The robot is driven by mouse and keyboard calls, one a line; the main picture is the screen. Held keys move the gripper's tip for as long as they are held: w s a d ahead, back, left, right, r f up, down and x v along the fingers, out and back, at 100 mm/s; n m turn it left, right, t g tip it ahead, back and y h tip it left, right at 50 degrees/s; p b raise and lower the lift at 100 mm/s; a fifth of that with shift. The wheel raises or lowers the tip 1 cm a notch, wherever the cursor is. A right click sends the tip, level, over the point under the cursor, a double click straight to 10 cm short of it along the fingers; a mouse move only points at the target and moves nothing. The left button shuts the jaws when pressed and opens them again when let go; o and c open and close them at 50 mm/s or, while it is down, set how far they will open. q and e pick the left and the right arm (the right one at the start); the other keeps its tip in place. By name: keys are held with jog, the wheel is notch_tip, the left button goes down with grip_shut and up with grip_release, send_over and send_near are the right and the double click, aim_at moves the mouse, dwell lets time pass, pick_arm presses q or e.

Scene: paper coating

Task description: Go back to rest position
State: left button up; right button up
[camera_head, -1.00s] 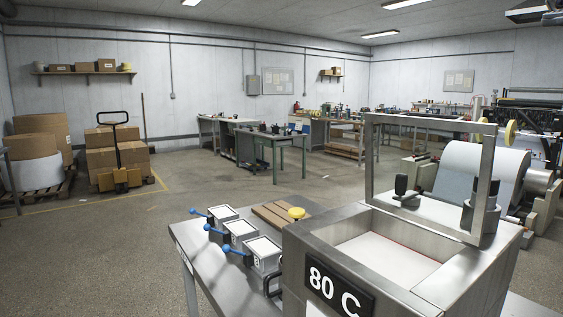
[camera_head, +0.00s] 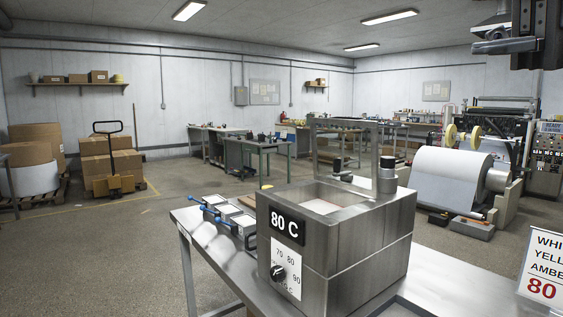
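A steel heated bath (camera_head: 345,235) with an "80 C" label stands on a metal table (camera_head: 440,275). Its front has a dial (camera_head: 278,273), and its open top shows a pale inside (camera_head: 322,206). A metal frame rises over it. A dark and grey mechanical part (camera_head: 508,42), which looks like part of my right arm or gripper, hangs at the top right edge, well above the table and apart from the bath. My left gripper is not in view.
A sign (camera_head: 541,265) stands at the right edge. A large paper roll machine (camera_head: 450,180) is behind the table at right. Pallets with boxes (camera_head: 112,170) and a roll (camera_head: 30,180) stand at left. Workbenches (camera_head: 260,145) line the back. Floor at left is clear.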

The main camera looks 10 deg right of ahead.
jog(key=w+a+f+g+y, duration=0.2)
jog(key=w+a+f+y, duration=0.1)
jog(key=w+a+f, duration=0.5)
jog(key=w+a+f+m+t+y, duration=0.1)
jog(key=w+a+f+m+t, duration=0.2)
jog(key=f+m+t, duration=0.3)
jog(key=w+a+f+m+t+y, duration=0.1)
jog(key=w+a+f+m+t, duration=0.1)
jog(key=w+f+m+t, duration=0.5)
jog(key=a+f+m+t+y, duration=0.1)
jog(key=a+f+m+t, duration=0.3)
jog(key=f, duration=0.5)
jog(key=s+d+f+m+t+h, duration=0.1)
jog(key=s+f+m+t+h, duration=0.15)
jog(key=f+m+h, duration=0.7)
jog(key=s+d+f+m+t+h, duration=0.1)
jog(key=s+d+f+m+h, duration=0.25)
jog(key=f, duration=1.05)
jog(key=s+f+m+g+h, duration=0.5)
jog(key=s+f+g, duration=0.2)
jog(key=s+f, duration=0.9)
jog(key=shift+s+d+f+h, duration=0.3)
jog(key=shift+s+f, duration=0.05)
jog(key=shift+f, duration=0.2)
